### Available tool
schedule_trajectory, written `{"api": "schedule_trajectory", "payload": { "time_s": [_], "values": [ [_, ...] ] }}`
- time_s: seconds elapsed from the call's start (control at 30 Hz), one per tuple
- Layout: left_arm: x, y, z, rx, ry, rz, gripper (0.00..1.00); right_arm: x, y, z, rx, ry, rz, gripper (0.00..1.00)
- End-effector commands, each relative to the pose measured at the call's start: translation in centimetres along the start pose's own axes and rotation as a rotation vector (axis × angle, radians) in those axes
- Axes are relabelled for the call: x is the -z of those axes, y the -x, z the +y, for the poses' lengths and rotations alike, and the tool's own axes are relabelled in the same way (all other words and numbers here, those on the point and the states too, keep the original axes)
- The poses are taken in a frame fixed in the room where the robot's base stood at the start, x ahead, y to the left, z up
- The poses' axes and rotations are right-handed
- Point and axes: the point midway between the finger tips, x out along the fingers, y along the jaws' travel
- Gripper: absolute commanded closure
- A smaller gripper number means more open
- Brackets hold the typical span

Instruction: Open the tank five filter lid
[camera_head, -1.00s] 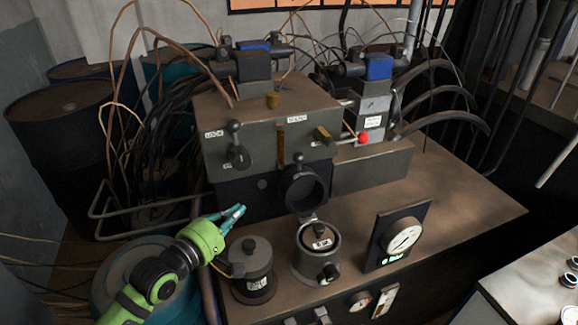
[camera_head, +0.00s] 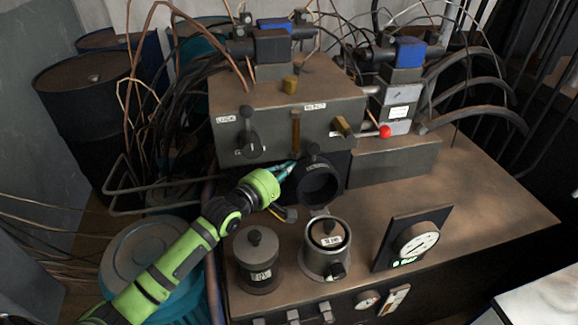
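A dark round lid-like ring (camera_head: 319,184) stands upright at the back of a grey metal cylinder (camera_head: 325,261), to which it seems hinged. The cylinder's top, with a small white label, is exposed. The label is too small to read, so I cannot tell whether this is tank five. My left gripper (camera_head: 287,171), with teal fingers on a green arm, is at the upper left edge of the upright ring. I cannot tell whether it touches the ring, and the finger gap does not show clearly. My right gripper is not in view.
A second grey canister (camera_head: 257,262) with a knob on its closed top stands left of the cylinder. A dial gauge (camera_head: 418,239) stands to the right. A control block (camera_head: 285,110) with levers rises behind. Cables and dark barrels (camera_head: 85,105) crowd the left.

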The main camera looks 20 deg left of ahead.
Motion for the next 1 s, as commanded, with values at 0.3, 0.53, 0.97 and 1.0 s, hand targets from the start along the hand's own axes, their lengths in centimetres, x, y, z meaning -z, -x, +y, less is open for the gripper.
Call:
{"api": "schedule_trajectory", "payload": {
  "time_s": [0.3, 0.53, 0.97, 1.0],
  "values": [
    [0.0, -0.7, 0.0, 0.0, 0.0, 0.0, 1.0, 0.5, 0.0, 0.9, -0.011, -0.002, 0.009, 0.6],
    [-0.4, -0.4, 0.2, -0.02, -0.021, -0.002, 1.0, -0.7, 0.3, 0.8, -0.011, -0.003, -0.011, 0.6],
    [-1.8, 0.7, 1.2, -0.064, -0.078, -0.001, 1.0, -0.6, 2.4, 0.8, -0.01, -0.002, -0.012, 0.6],
    [-1.8, 0.7, 1.2, -0.064, -0.078, -0.001, 1.0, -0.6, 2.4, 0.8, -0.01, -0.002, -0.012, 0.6]
  ]
}}
